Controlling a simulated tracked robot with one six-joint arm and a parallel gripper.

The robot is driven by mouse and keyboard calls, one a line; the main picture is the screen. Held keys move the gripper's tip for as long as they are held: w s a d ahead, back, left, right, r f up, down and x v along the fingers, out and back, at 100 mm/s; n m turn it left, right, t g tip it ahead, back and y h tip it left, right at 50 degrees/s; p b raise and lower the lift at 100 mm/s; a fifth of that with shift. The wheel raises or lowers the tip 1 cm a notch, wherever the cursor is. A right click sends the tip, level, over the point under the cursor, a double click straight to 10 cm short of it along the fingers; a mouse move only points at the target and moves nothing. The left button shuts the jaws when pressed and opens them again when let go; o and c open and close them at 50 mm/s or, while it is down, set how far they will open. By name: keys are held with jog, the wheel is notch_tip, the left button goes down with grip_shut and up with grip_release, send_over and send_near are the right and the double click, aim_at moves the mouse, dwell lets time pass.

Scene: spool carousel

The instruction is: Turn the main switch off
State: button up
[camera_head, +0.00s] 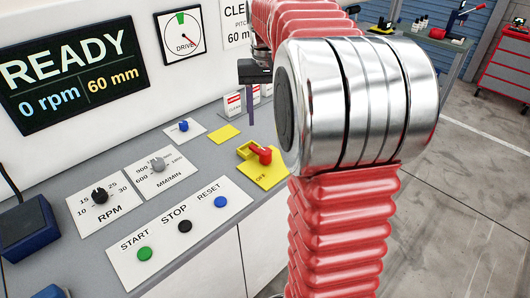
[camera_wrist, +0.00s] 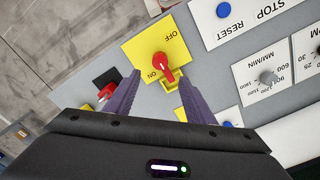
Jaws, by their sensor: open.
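The main switch is a red rotary handle (camera_head: 262,154) on a yellow plate (camera_head: 272,179) marked OFF, with a yellow bracket beside it. The wrist view shows the red handle (camera_wrist: 162,62) between the printed words ON and OFF; its lever end lies on the ON and bracket side, away from OFF. My gripper (camera_wrist: 160,78) is open and empty, its two purple fingers apart on either side of the bracket end, seemingly above the panel and not touching the handle. In the head view my gripper (camera_head: 249,119) hangs behind the switch, partly hidden by my arm.
START, STOP and RESET buttons (camera_head: 184,227), an RPM knob (camera_head: 99,196) and an MM/MIN knob (camera_head: 158,164) are on the same grey panel. A blue button (camera_head: 183,126) sits farther back.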

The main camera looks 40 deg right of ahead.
aim_at(266, 150)
notch_tip(266, 150, down, 14)
jog(key=shift+r, duration=0.1)
dwell(0.6)
jog(key=shift+c, duration=0.5)
jog(key=c, duration=0.9)
